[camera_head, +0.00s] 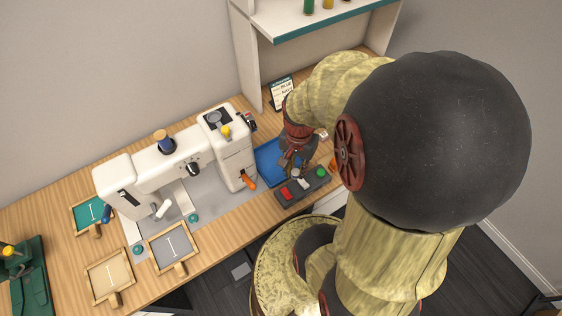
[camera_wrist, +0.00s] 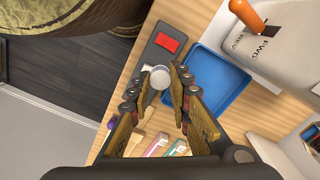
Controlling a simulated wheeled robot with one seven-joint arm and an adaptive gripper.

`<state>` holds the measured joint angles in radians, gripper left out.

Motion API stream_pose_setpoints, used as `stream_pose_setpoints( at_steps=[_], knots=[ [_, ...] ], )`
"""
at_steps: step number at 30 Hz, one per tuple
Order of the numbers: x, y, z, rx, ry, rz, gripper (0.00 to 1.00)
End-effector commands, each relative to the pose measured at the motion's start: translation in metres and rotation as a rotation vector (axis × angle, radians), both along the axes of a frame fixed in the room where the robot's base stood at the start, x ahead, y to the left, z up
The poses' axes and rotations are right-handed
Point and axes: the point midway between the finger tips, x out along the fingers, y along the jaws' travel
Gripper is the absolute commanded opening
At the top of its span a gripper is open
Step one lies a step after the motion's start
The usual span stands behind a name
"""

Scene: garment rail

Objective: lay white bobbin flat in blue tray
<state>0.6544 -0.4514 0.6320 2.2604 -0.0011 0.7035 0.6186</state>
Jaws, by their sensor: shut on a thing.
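The white bobbin (camera_wrist: 160,77) shows between my fingertips in the wrist view, with its round pale face toward the camera. My gripper (camera_wrist: 162,82) is shut on it. The blue tray (camera_wrist: 222,88) lies to the right of the fingers in the wrist view; it looks empty where I can see it. In the head view my gripper (camera_head: 297,164) points down at the right edge of the blue tray (camera_head: 267,151), partly covering it. A small pale spot at the fingertips there is too small to tell clearly.
A dark control box (camera_head: 301,187) with red and green buttons sits in front of the tray. The white sewing machine (camera_head: 232,150) with an orange lever (camera_head: 249,181) stands left of the tray. Several coloured items (camera_wrist: 160,145) lie on the table below the fingers in the wrist view.

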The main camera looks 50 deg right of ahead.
Motion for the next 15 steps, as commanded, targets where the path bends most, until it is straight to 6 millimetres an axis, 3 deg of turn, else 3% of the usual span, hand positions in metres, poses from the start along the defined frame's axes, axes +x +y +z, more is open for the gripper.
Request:
stream_pose_setpoints(
  at_steps=[7, 15],
  knots=[
    [0.007, -0.003, -0.005, -0.001, -0.001, -0.068, 0.09],
    [0.058, -0.024, -0.032, 0.0, 0.0, -0.068, 0.09]
  ],
)
